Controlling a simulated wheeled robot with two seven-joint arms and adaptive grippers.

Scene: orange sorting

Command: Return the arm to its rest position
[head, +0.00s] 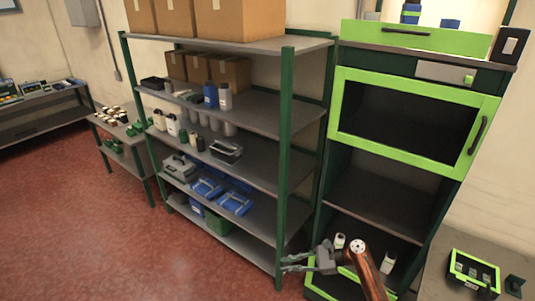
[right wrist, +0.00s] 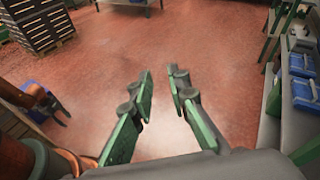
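My right arm (head: 366,268) comes in from the bottom of the head view, in front of the green cabinet (head: 345,152). Its gripper (head: 284,263) points left, near the lower right post of the shelving rack. In the right wrist view the two green-padded fingers (right wrist: 160,76) stand apart with only red floor between them, so the gripper is open and empty. My left gripper does not show in the head view. No oranges can be made out.
The shelving rack (head: 285,150) holds boxes, bottles and blue bins. The cabinet's low drawer (head: 322,285) stands close to my right gripper. A side table (head: 432,285) with a green-rimmed tray (head: 453,257) is at the right. The red floor (head: 90,230) is clear at the left.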

